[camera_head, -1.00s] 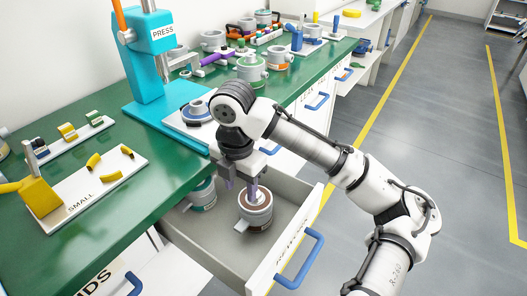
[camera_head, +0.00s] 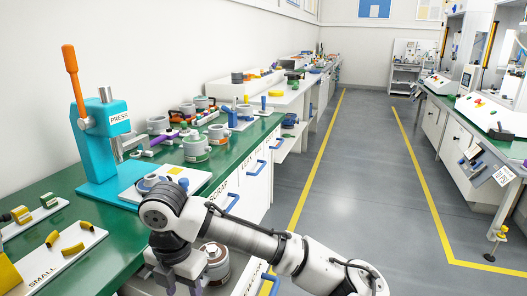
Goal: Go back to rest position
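My gripper (camera_head: 174,284) is at the bottom of the head view, pointing down, with my white and dark arm reaching in from the lower right. Its fingers look spread apart with nothing seen between them; the tips are near the frame's lower edge. Just right of it is a grey round part with a brown top (camera_head: 214,256), inside the open drawer (camera_head: 244,281). The gripper appears apart from this part. Most of the drawer is hidden by my arm or lies below the frame.
The turquoise press (camera_head: 100,145) with an orange lever stands on the green bench (camera_head: 50,185). A white tray marked SMALL (camera_head: 75,262) holds yellow pieces. Grey cylinders (camera_head: 197,150) stand farther along. The grey aisle floor (camera_head: 350,190) at right is clear.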

